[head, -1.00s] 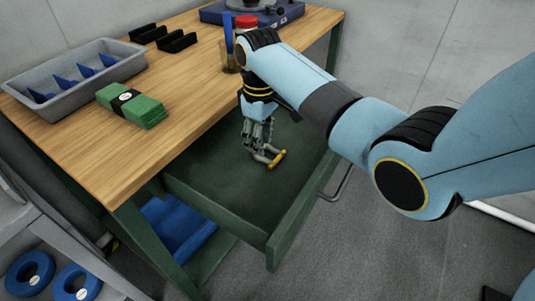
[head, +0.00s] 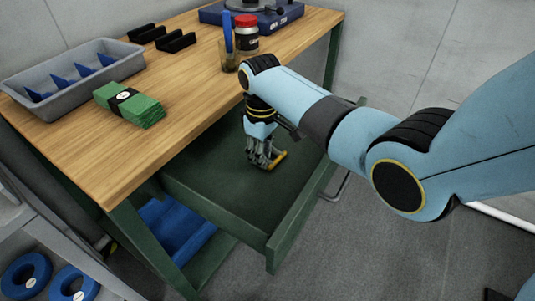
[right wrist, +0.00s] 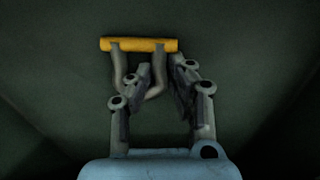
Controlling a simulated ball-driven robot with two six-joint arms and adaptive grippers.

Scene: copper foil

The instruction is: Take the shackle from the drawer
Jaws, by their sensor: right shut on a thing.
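The shackle (right wrist: 139,46) is a grey metal bow with a yellow-orange pin across its ends. It is inside the open green drawer (head: 289,239), and its yellow pin shows in the head view (head: 279,160). My right gripper (head: 265,163) reaches down into the drawer. In the right wrist view my right gripper (right wrist: 155,82) is shut on the shackle's grey bow, with the pin beyond the fingertips. I cannot tell whether the shackle touches the drawer floor. My left gripper is not in view.
The wooden bench top (head: 190,90) overhangs the drawer's rear. On it are a grey tray (head: 75,91) with blue dividers, a green bundle (head: 130,105), black holders, a cup (head: 229,58) and a red-lidded jar (head: 247,35). The drawer floor around the gripper looks clear.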

